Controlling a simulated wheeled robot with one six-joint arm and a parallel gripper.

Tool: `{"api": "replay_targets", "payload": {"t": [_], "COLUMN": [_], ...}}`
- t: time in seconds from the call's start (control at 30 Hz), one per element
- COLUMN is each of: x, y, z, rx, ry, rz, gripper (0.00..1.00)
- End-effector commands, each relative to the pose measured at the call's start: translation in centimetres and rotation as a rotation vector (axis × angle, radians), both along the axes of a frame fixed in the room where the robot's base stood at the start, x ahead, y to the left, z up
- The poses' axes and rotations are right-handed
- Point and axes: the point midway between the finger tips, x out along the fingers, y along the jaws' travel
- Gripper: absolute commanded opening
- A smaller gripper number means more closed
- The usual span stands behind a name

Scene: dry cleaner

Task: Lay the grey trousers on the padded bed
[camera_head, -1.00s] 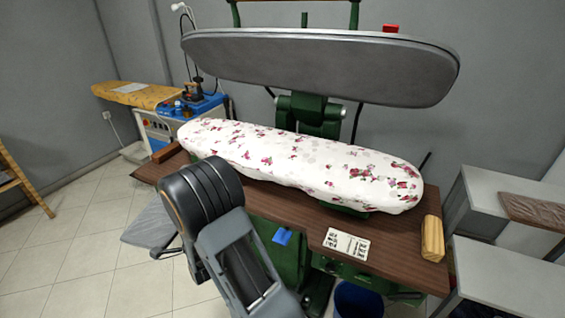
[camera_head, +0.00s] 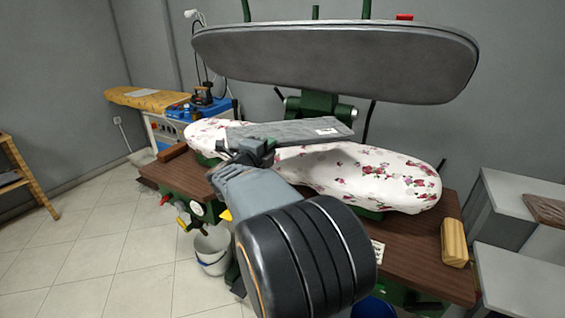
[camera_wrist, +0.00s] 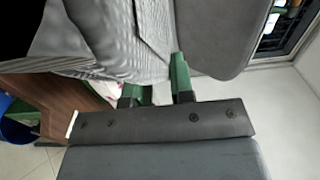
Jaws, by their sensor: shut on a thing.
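The grey trousers (camera_head: 290,132), folded into a flat strip with a small white label, are held out level above the padded bed. The padded bed (camera_head: 375,178) has a white cover with red and pink flowers. My gripper (camera_head: 248,152) is shut on the left end of the trousers, in front of the bed. In the wrist view the striped grey cloth (camera_wrist: 120,40) hangs beyond the gripper (camera_wrist: 155,95). The trousers hide part of the bed's middle, and a shadow lies under them. I cannot tell whether any of the cloth touches the bed.
The grey upper press plate (camera_head: 335,60) stands raised above and behind the bed. A wooden block (camera_head: 454,243) sits at the right end of the brown table (camera_head: 415,255). White shelves (camera_head: 520,275) stand at right. A white bucket (camera_head: 212,250) is on the floor at left.

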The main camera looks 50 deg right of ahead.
Motion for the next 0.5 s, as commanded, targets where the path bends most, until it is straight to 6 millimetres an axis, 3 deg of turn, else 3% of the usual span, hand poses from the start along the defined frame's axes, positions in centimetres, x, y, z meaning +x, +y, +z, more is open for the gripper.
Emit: {"api": "replay_targets", "payload": {"t": [0.27,0.5], "x": [3.7,5.2], "y": [-6.1,-8.4], "z": [-3.2,-6.9], "rx": [0.000,-0.002], "ry": [0.002,0.001], "rz": [-0.002,0.001], "gripper": [0.00,0.00]}}
